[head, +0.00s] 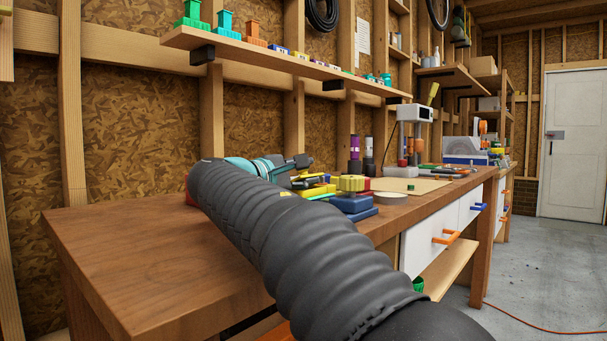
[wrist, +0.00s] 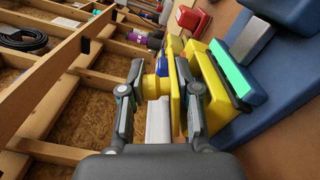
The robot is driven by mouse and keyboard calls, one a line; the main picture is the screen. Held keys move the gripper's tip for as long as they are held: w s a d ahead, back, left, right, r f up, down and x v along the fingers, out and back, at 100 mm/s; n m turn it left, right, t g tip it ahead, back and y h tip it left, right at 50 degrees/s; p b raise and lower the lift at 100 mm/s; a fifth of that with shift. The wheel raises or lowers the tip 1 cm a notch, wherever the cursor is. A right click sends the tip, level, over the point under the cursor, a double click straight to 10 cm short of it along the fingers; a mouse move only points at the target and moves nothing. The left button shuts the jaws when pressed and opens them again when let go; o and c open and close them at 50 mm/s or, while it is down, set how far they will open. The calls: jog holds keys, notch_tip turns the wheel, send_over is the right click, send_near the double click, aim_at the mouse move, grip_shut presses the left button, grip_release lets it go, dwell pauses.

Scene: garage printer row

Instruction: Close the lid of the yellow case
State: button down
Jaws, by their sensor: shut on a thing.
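The yellow case (head: 318,190) lies on the workbench beyond my arm, partly hidden by it. In the wrist view its yellow lid (wrist: 176,90) is a plate standing between my fingers, with more yellow body (wrist: 206,82) just to its right. How far the lid is open is hard to tell. My gripper (head: 304,171) is at the case, and its fingers show on both sides of the lid in the wrist view (wrist: 160,75). It is shut on the lid; the exact contact is partly hidden.
A yellow knobbed piece (head: 353,183) and blue blocks (head: 354,204) sit right of the case, near a roll of tape (head: 390,198). Dark and purple cylinders (head: 354,154) and a white machine (head: 414,130) stand behind. A shelf (head: 280,64) runs above. The bench's near left (head: 140,245) is clear.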

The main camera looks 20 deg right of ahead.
jog(key=c, duration=1.3)
grip_release()
jog(key=shift+r, duration=0.2)
jog(key=shift+o, duration=0.2)
jog(key=shift+f, duration=0.1)
jog(key=v, duration=1.2)
